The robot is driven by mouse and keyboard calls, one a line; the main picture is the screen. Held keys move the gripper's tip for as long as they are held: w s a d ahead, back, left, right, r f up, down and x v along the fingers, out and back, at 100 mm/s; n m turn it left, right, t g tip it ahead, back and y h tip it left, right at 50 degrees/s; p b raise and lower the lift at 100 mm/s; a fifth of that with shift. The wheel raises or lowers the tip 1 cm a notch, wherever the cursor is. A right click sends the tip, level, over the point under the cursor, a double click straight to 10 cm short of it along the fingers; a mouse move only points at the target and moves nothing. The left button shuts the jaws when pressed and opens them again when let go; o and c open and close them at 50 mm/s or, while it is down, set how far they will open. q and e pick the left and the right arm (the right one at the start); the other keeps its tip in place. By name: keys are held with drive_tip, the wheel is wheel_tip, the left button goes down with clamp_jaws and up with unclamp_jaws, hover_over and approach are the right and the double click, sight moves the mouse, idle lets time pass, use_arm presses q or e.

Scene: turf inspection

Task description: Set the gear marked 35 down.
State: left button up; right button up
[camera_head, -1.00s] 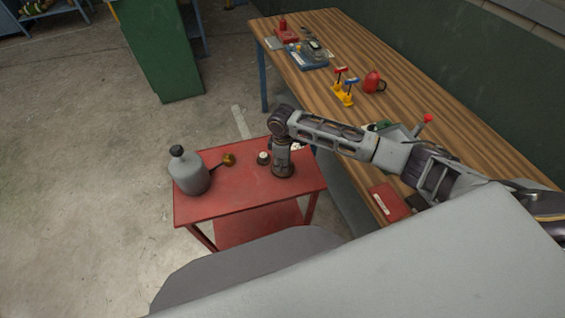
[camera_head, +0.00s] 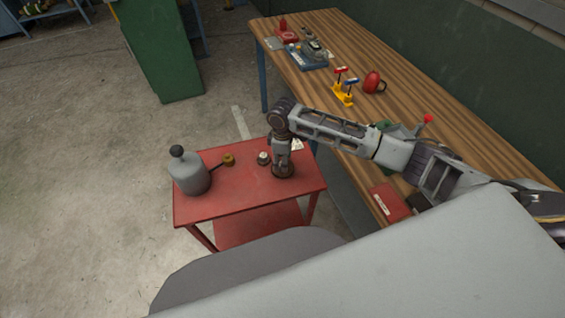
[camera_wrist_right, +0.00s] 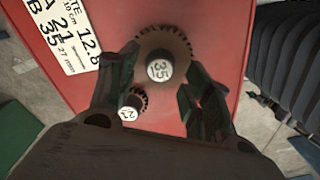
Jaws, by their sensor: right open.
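The gear marked 35 (camera_wrist_right: 163,52) is a dark toothed disc with a pale hub, lying over the red cart top (camera_wrist_right: 205,25) in the right wrist view. My right gripper (camera_wrist_right: 160,75) is open, with one green-grey finger on each side of its hub. The smaller gear marked 21 (camera_wrist_right: 130,108) is close by, near the left finger. In the head view my right gripper (camera_head: 283,168) points down at the cart top (camera_head: 240,195) and mostly hides the gear marked 35. A small white-topped piece (camera_head: 263,158) sits just left of it. My left gripper is not in view.
A printed label (camera_wrist_right: 75,35) lies on the cart. A grey can (camera_head: 190,175) and a small brass-coloured piece (camera_head: 229,160) stand at its left. The wooden bench (camera_head: 400,85) on the right holds a red mug (camera_head: 373,83) and tools. The cart's front is clear.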

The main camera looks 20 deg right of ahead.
wheel_tip(320, 180, up, 10)
drive_tip(key=shift+f+b, duration=0.2)
drive_tip(key=shift+b, duration=0.1)
idle(0.9)
drive_tip(key=s+a+f, duration=0.1)
drive_tip(key=a+f, duration=0.1)
drive_tip(key=s+a+f+m+y, duration=0.1)
drive_tip(key=s+a+f, duration=0.1)
drive_tip(key=a, duration=0.1)
drive_tip(key=s+a+f+t+y, duration=0.1)
drive_tip(key=s+a+f, duration=0.1)
drive_tip(key=shift+s+a+f, duration=0.1)
drive_tip(key=shift+s+a, duration=0.05)
drive_tip(key=shift+s, duration=0.05)
drive_tip(key=shift+s+a+f+m+t, duration=0.35)
drive_tip(key=shift+s+f+m, duration=0.15)
drive_tip(key=shift+s, duration=0.1)
drive_tip(key=shift+s+f+m+y, duration=0.4)
drive_tip(key=shift+s+f+m, duration=0.2)
drive_tip(key=shift+s, duration=0.2)
drive_tip(key=shift+s+d+f+m+t, duration=0.1)
drive_tip(key=shift+s+f+m+t, duration=0.25)
drive_tip(key=shift+s, duration=0.2)
drive_tip(key=s+d+f+m+h, duration=0.1)
drive_tip(key=s+d+f+m, duration=0.3)
drive_tip(key=s+d, duration=0.4)
drive_tip(key=shift+d+f+m+t+h, duration=0.25)
drive_tip(key=shift+f+m+t+h, duration=0.15)
drive_tip(key=shift+m, duration=0.05)
